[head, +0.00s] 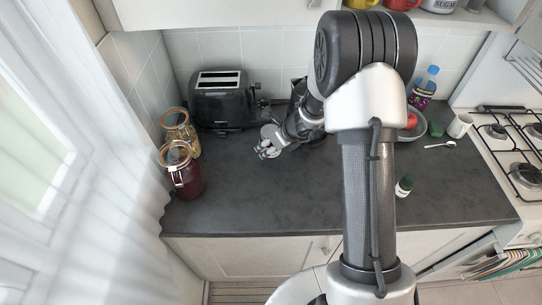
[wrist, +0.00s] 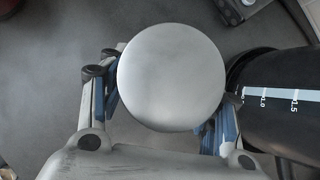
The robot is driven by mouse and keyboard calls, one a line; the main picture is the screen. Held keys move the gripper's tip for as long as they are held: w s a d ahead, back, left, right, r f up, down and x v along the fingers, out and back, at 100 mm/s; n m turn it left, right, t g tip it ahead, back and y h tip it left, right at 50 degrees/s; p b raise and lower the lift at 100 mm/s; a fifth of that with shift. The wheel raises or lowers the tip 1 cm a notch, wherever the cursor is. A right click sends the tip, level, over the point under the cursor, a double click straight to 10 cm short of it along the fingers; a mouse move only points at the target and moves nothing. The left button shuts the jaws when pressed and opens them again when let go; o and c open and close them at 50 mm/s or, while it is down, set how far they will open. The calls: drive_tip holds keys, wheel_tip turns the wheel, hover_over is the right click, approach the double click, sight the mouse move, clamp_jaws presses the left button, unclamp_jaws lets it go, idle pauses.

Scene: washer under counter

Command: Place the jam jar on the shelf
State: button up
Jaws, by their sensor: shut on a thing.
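My gripper (head: 268,146) is low over the dark counter, in front of the toaster. In the wrist view my gripper (wrist: 168,100) is shut on the jam jar (wrist: 170,72), seen from above as a round pale grey lid between the fingers. The jar's sides and contents are hidden, and I cannot tell whether it touches the counter. The white shelf (head: 440,20) runs along the top of the head view. It carries yellow and red mugs and a sugar canister; my arm covers part of it.
A black kettle (wrist: 285,100) stands close right of the held jar. A black toaster (head: 222,100) is behind, and two clip-top jars (head: 183,172) stand left. The front-left counter is clear.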

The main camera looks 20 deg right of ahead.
drive_tip(key=shift+f+b, duration=0.85)
drive_tip(key=shift+f, duration=1.1)
drive_tip(key=shift+f, duration=0.15)
drive_tip(key=o, duration=1.5)
